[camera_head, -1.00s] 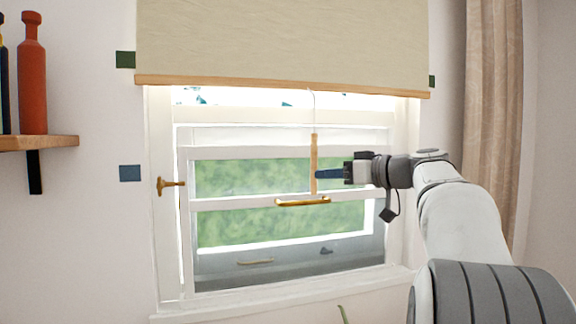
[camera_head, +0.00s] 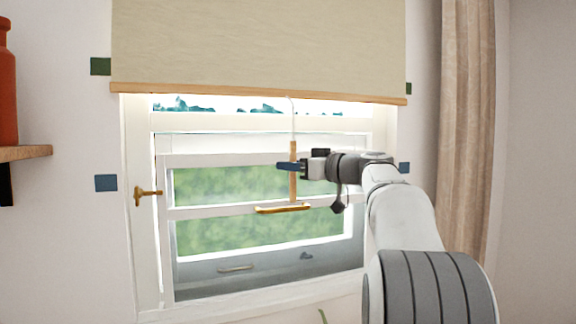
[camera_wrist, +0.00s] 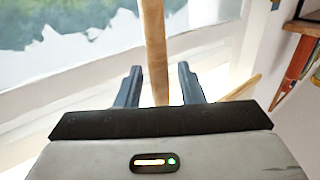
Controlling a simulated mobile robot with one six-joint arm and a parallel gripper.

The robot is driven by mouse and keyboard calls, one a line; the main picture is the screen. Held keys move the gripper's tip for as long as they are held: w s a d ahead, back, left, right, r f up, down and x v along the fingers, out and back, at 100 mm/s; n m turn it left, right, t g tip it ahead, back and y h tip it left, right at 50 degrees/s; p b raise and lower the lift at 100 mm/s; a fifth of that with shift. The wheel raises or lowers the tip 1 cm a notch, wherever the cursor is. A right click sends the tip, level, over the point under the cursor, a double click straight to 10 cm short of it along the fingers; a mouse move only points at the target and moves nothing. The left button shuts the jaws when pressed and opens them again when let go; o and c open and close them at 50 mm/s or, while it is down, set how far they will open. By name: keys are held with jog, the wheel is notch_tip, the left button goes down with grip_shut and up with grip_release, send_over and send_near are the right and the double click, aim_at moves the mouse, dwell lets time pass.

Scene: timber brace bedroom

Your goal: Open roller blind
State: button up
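The beige roller blind (camera_head: 260,45) hangs over the top of the window, with a wooden bar (camera_head: 260,93) along its lower edge. A thin cord runs down from the bar to an upright wooden pull handle (camera_head: 293,188). My gripper (camera_head: 283,166) reaches in from the right at the handle's upper part. In the wrist view, its two dark fingers (camera_wrist: 159,86) stand apart. The wooden handle (camera_wrist: 153,40) passes between them, with a visible gap on each side.
The white-framed window (camera_head: 137,220) has a brass latch (camera_head: 146,194) at left and a brass pull bar (camera_head: 283,209) by the handle's lower end. A curtain (camera_head: 466,130) hangs at right. A wooden shelf (camera_head: 25,153) with a red bottle (camera_head: 7,95) is at far left.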

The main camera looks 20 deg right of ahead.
jog(key=shift+c, duration=0.4)
grip_shut()
